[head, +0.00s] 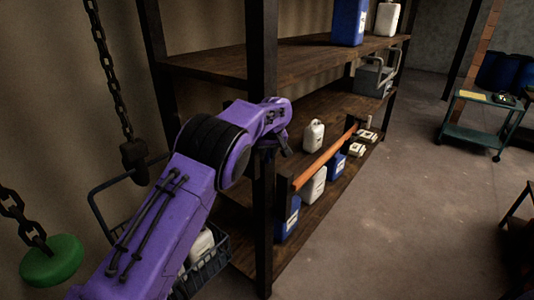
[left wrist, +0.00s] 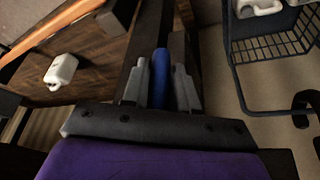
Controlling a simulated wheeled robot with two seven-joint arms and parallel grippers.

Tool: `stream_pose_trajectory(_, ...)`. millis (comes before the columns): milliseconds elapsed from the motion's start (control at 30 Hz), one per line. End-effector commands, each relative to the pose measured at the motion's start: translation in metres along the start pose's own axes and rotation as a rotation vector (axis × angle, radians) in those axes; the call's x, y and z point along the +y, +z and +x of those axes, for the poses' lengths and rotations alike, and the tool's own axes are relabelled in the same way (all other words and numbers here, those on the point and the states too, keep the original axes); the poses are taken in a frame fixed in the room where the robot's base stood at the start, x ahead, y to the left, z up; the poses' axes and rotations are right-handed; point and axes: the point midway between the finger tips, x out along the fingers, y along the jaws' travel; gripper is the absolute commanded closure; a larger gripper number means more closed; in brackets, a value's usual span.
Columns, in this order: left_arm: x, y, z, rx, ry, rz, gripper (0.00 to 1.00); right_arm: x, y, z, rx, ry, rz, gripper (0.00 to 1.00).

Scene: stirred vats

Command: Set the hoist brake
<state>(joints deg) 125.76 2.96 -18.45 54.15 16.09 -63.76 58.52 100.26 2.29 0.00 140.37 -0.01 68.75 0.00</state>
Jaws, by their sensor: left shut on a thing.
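My left gripper (head: 284,148) is at the dark front post of the shelf rack (head: 263,200) in the head view. In the left wrist view its two grey fingers (left wrist: 160,90) are shut on a slim blue handle (left wrist: 160,68), which lies along the dark post. I cannot tell whether this handle is the brake's lever, and its far end is hard to make out. In the head view the handle is hidden by my purple arm. A hoist chain (head: 108,60) hangs at the left with a dark block (head: 134,160). My right gripper is not in view.
A wire basket (head: 210,262) with white jugs is below my arm; it also shows in the left wrist view (left wrist: 270,45). A green disc (head: 52,260) hangs on another chain. Shelves hold jugs behind an orange bar (head: 325,155). Floor at right is clear towards a green cart (head: 478,135).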

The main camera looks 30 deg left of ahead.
Motion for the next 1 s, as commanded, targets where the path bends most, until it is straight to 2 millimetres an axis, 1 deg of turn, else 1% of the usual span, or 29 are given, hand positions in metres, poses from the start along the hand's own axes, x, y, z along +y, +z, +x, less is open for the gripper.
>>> stream_pose_trajectory(567,0.0004,-0.0021,-0.0019,-0.013,-0.021,0.008,1.0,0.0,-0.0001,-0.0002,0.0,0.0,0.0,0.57)
stream_pose_trajectory(600,0.0003,-0.0021,-0.0019,-0.013,-0.021,0.008,0.66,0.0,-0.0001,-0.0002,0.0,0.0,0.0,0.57)
stream_pose_trajectory(633,0.0003,-0.0022,-0.002,-0.013,-0.021,0.008,0.56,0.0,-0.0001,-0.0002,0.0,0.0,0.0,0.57)
stream_pose_trajectory(667,0.0003,-0.0021,-0.0019,-0.013,-0.021,0.009,0.52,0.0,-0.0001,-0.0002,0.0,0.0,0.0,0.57)
stream_pose_trajectory(900,0.0001,-0.001,-0.0009,-0.016,-0.022,0.009,0.52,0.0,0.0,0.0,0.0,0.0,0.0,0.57)
stream_pose_trajectory(1000,0.0008,-0.0008,-0.0061,-0.015,-0.021,0.009,0.52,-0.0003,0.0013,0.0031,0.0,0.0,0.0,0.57)
